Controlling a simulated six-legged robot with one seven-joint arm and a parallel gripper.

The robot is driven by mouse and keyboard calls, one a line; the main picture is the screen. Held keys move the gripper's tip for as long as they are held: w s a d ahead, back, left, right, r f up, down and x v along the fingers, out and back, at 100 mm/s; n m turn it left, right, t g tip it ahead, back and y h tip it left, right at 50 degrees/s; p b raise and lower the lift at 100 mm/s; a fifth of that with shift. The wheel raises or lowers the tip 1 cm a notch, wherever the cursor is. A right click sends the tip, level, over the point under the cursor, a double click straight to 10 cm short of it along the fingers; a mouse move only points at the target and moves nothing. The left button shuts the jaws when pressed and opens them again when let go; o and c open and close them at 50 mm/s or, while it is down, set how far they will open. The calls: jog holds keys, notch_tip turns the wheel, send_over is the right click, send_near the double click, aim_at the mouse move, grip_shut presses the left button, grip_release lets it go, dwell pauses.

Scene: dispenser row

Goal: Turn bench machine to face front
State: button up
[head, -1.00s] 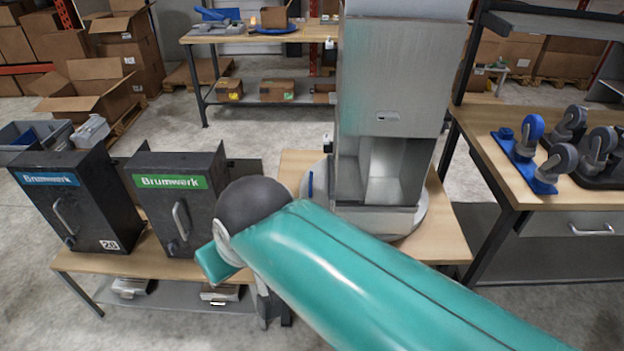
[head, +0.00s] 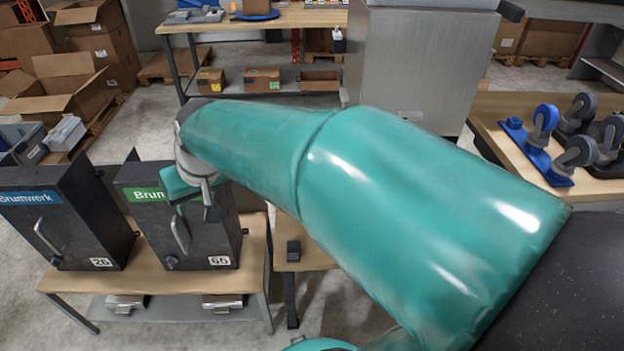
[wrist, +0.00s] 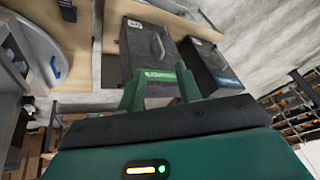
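The bench machine is a tall grey metal cabinet (head: 415,70) on the bench right of centre. In the head view my teal arm covers its lower part, so its front opening and round base are hidden. My gripper (head: 190,190) is left of the machine, in front of the green-labelled black box, and appears apart from the machine. In the wrist view its two green fingers (wrist: 160,82) stand apart with nothing between them.
Two black Brumwerk boxes, one blue-labelled (head: 75,225) and one green-labelled (head: 215,240), stand on a low bench (head: 150,282). Blue and grey casters (head: 545,130) stand on the right table. Cartons (head: 65,90) fill the back left. Floor is open between the benches.

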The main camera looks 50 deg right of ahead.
jog(key=w+d+f+m+h, duration=0.1)
jog(key=w+d+f+m, duration=0.2)
jog(key=d, duration=0.4)
jog(key=w+d+f+g, duration=0.1)
jog(key=w+d+f, duration=0.3)
jog(key=d, duration=0.4)
jog(key=w+d+f+m+h, duration=0.1)
jog(key=w+d+f+m, duration=0.2)
jog(key=d, duration=0.4)
jog(key=s+d+f+g+h, duration=0.1)
jog(key=d+f+h, duration=0.1)
jog(key=d+f, duration=0.7)
jog(key=s+d+f+g+h, duration=0.15)
jog(key=d+f, duration=0.45)
jog(key=d, duration=0.6)
jog(key=shift+m, duration=0.3)
jog(key=x, duration=1.2)
jog(key=shift+w+d+f, duration=0.15)
jog(key=shift+w+d, duration=0.1)
jog(key=shift+w, duration=0.05)
grip_shut()
